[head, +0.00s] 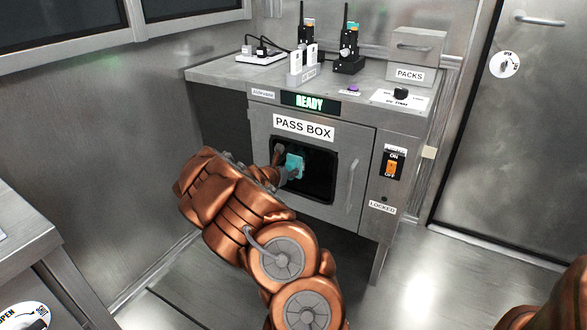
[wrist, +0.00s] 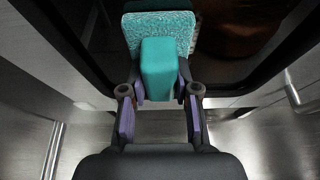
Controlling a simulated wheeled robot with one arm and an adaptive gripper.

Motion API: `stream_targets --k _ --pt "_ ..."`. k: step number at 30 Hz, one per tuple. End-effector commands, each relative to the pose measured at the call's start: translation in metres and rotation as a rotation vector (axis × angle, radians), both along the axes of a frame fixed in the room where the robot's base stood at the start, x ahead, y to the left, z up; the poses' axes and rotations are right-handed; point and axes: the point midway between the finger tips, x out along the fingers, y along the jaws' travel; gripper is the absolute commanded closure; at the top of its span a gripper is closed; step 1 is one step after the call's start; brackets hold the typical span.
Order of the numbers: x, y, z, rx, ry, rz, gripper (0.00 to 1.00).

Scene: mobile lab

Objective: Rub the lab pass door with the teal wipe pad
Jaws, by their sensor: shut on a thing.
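My gripper (head: 284,171) is shut on the teal wipe pad (head: 294,165), in front of the dark window of the pass box door (head: 258,135). In the wrist view the teal wipe pad (wrist: 158,66) has a block-shaped grip between the fingers of my gripper (wrist: 160,92), and a flat speckled face beyond it, close to the dark glass. I cannot tell whether the pad touches the door. The door has a "PASS BOX" label, a metal frame and an upright handle (head: 351,187) on its right. My arm hides the door's lower left part.
A green "READY" display (head: 310,102) sits above the door. An orange switch (head: 391,167) and a "LOCKED" label are at its right. Radios (head: 348,52), a power strip (head: 261,52) and a "PACKS" box (head: 415,58) stand on top. Another counter (head: 22,225) is at the left.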

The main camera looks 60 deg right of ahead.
Motion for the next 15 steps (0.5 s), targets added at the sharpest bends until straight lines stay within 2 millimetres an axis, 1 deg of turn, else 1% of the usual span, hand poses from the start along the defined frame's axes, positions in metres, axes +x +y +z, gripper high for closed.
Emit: stream_targets --k 4,12,15 --pt "0.0057 0.0008 0.001 0.001 0.001 -0.003 1.0" --pt "0.0061 0.0011 -0.0005 0.0 0.0 -0.003 1.0" --pt "0.0067 0.0054 -0.0008 0.0 0.001 -0.001 1.0"
